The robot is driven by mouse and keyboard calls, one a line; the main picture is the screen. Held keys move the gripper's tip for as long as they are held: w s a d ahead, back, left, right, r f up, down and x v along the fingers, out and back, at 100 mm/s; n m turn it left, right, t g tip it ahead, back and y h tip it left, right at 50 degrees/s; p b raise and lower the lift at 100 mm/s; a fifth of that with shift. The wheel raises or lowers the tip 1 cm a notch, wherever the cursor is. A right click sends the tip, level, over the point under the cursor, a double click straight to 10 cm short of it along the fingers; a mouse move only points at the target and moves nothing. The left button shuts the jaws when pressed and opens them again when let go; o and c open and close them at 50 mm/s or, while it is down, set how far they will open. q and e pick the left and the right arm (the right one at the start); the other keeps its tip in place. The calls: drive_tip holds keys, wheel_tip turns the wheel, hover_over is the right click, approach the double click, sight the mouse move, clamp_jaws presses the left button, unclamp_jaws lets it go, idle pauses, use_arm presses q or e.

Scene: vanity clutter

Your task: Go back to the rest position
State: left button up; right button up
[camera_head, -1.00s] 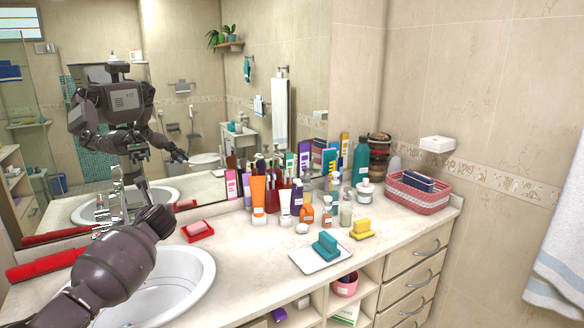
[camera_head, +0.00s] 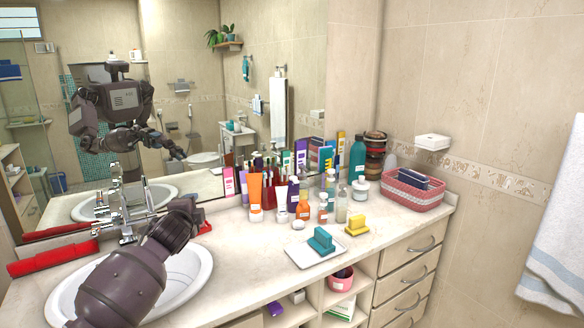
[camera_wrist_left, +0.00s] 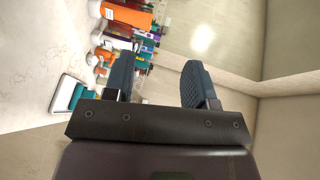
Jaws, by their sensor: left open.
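My left arm reaches in from the bottom left over the sink in the head view, with its wrist end (camera_head: 182,222) above the counter near the faucet. The arm hides the fingers there. In the left wrist view my left gripper (camera_wrist_left: 157,70) has its two dark fingers spread wide with nothing between them. The bottles on the counter show beyond the fingers and apart from them. My right gripper is not directly in view.
The faucet (camera_head: 124,212) and sink (camera_head: 195,275) lie close to my left arm. A red soap dish (camera_head: 205,227) is partly hidden behind the wrist. Several bottles, an orange tube (camera_head: 256,192) among them, crowd the mirror. A white tray (camera_head: 312,257) sits near the front edge.

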use_arm(q)
drive_tip(key=s+d+f+n+h, duration=0.35)
drive_tip(key=s+f+n, duration=0.65)
drive_tip(key=s+f, duration=0.55)
drive_tip(key=s+a+f+n+g+y, duration=0.1)
drive_tip(key=s+f+n, duration=0.1)
drive_tip(key=s+f, duration=0.4)
drive_tip(key=s+a+f+n+g+y+b, duration=0.1)
drive_tip(key=s+f, duration=0.5)
drive_tip(key=s, duration=0.9)
drive_tip(key=s+a+f+n+g+y+b, duration=0.1)
drive_tip(key=s+a+f+n+g, duration=0.1)
drive_tip(key=s+f, duration=0.4)
drive_tip(key=s, duration=0.4)
drive_tip(key=shift+s+a+n+g, duration=0.2)
drive_tip(key=shift+a+n+g, duration=0.1)
drive_tip(key=shift+g, duration=0.1)
